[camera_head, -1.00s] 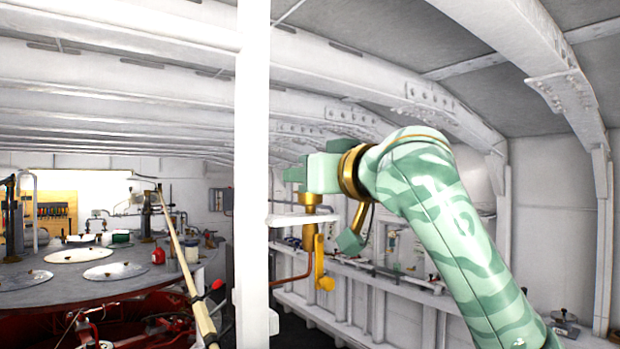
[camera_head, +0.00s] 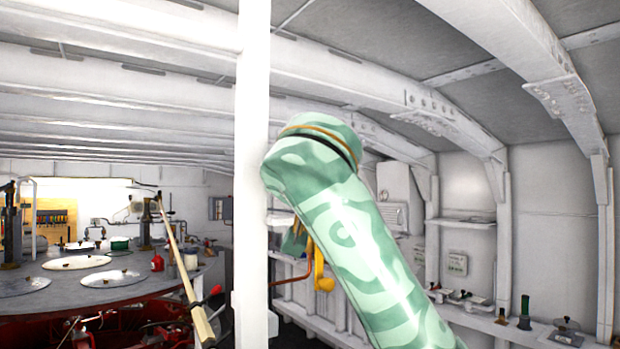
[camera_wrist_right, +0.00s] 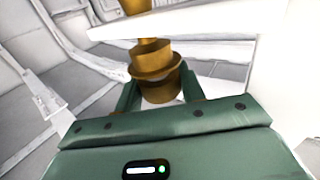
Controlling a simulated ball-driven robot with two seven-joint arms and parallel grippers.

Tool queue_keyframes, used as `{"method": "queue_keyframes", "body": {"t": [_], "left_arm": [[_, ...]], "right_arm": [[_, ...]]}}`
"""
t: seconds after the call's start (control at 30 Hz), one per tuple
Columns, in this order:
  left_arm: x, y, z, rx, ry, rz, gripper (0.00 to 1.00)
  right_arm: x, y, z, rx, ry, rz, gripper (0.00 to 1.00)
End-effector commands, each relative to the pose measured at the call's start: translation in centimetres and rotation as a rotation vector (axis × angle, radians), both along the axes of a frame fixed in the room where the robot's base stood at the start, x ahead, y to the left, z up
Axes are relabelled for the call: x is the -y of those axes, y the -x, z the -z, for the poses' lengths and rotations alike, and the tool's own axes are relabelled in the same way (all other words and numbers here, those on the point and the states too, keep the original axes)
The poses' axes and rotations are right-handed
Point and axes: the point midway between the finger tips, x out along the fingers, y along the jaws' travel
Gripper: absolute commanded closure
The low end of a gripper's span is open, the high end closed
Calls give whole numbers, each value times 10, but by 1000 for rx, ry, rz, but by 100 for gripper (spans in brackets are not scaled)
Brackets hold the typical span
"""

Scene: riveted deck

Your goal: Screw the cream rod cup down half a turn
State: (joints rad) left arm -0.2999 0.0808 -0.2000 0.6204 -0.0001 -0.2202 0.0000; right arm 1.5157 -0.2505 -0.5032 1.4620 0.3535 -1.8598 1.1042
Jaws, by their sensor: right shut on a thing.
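In the right wrist view my right gripper (camera_wrist_right: 160,92) has its two green fingers on either side of a round fitting. Brass-coloured rings (camera_wrist_right: 152,62) sit just above the cup, under a white ledge (camera_wrist_right: 185,22). In the head view my right forearm covers the cup and most of the gripper. My left gripper is in neither view.
A white vertical post (camera_head: 252,170) stands close to my right arm. A yellow handle (camera_head: 321,268) hangs just below the wrist. A round grey deck top (camera_head: 60,275) with lids is at left. A long pale pole (camera_head: 182,270) slants in front of it.

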Motion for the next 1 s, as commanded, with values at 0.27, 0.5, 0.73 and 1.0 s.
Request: {"method": "queue_keyframes", "body": {"t": [0.27,0.5,0.73,1.0], "left_arm": [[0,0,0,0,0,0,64],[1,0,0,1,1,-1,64],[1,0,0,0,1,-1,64],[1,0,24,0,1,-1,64]], "right_arm": [[1,1,-4,8,-2,6,84],[1,1,-3,7,-1,5,40],[0,1,-2,4,0,4,40],[-3,37,4,6,-4,-4,40]]}}
